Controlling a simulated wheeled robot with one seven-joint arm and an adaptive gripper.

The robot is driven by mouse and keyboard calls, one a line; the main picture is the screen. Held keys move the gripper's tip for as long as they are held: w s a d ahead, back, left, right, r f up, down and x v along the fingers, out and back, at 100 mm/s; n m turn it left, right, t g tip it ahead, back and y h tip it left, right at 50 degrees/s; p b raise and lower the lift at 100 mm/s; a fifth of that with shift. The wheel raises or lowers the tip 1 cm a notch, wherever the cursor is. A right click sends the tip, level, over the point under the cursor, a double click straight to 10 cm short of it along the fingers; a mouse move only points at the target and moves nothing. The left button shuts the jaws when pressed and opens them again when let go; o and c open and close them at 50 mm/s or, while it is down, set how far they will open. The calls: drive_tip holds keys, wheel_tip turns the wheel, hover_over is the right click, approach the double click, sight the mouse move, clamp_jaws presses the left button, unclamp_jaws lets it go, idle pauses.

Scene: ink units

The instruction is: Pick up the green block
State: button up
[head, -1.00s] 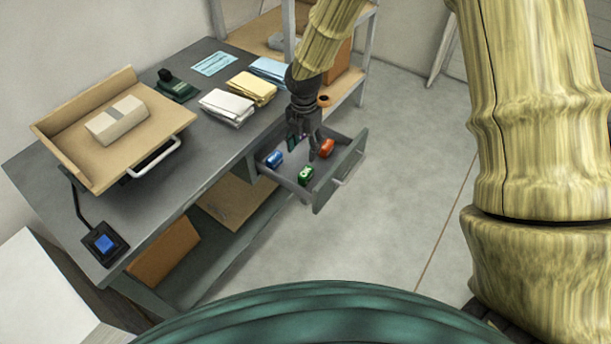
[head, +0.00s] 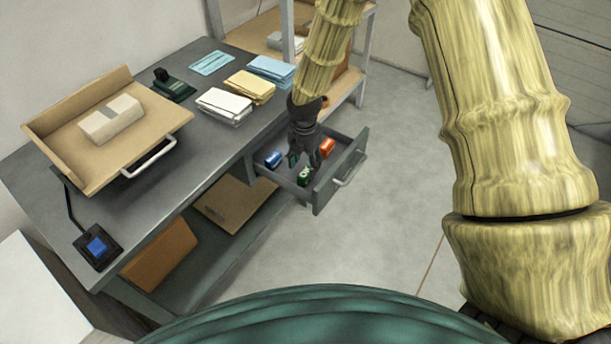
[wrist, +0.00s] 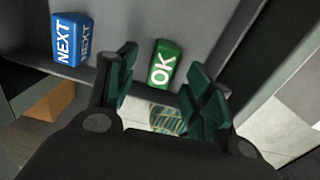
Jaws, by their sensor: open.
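The green block (head: 304,178) lies in the open drawer, near its front left part in the head view. In the wrist view the green block (wrist: 163,64) shows white letters "OK" and lies between and just beyond the fingertips. My gripper (head: 305,162) is over the drawer, close to the green block, with its fingers apart. In the wrist view my gripper (wrist: 160,78) is open and empty, a finger on each side of the green block. I cannot tell whether the fingers touch it.
A blue block (head: 273,159) marked "NEXT" and an orange-red block (head: 327,147) lie in the same drawer (head: 340,168), whose walls stand around them. Paper stacks (head: 225,104) and a wooden tray (head: 70,146) with a box are on the desk. Floor right of the drawer is clear.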

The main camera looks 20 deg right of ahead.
sight(306, 171)
drive_tip(key=shift+d+f+p, duration=0.15)
drive_tip(key=shift+f+p, duration=0.05)
drive_tip(key=shift+f, duration=1.05)
drive_tip(key=shift+d+f+p, duration=0.1)
drive_tip(key=shift+f+p, duration=0.1)
drive_tip(key=shift+f, duration=1.05)
drive_tip(key=c, duration=1.1)
